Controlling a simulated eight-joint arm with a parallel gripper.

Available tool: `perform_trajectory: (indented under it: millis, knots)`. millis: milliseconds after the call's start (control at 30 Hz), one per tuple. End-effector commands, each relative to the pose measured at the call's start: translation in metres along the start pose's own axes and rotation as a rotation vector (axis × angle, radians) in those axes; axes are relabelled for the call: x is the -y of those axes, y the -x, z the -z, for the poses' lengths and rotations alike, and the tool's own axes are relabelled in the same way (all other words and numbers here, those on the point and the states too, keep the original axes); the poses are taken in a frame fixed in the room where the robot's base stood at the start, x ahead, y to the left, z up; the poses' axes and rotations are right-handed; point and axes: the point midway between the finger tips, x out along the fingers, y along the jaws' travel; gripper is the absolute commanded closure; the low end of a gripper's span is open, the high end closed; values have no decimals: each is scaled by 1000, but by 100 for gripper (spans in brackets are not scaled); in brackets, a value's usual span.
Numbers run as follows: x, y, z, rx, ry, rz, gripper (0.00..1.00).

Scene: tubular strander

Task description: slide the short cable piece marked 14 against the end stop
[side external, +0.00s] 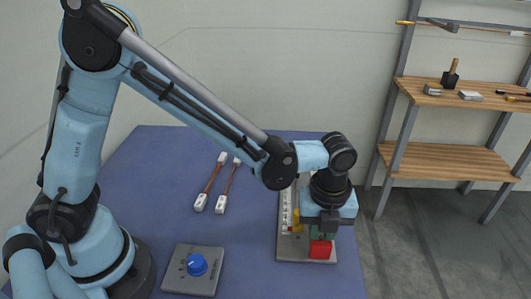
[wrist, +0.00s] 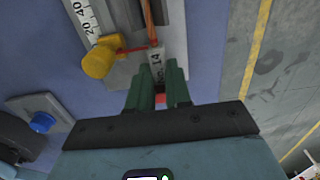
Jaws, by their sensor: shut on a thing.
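The short cable piece (wrist: 151,22) is a copper-coloured strand with a pale end tag (wrist: 156,66) that reads No. 14 in the wrist view. It lies along a grey measuring fixture (side external: 290,251). My gripper (wrist: 159,88) has green fingers and is shut on the tagged end. A red block (side external: 321,249) sits at the near end of the fixture, just by the fingers; it may be the end stop. Some red also shows between the fingers in the wrist view (wrist: 160,98). The fingers hide whether the tag touches it.
A yellow knob (wrist: 98,60) and a scale strip (wrist: 87,20) lie along the fixture. Two other cable pieces (side external: 210,182) (side external: 229,187) lie on the blue table (side external: 150,200). A blue dial (side external: 197,265) stands on a plate at the front. A wooden shelf (side external: 450,160) is at the right.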

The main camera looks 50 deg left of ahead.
Motion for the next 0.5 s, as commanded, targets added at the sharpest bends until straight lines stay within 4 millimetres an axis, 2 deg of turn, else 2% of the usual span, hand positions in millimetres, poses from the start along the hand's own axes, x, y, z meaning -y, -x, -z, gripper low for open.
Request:
perform_trajectory:
  millis: [33,100,133,300,500]
  knots:
    - [0,0,8,-19,-9,-2,100]
    - [0,0,8,-20,-10,-3,100]
    - [0,0,8,-20,-11,-3,77]
    - [-1,0,9,-20,-11,-5,52]
    - [-1,1,9,-20,-11,-5,52]
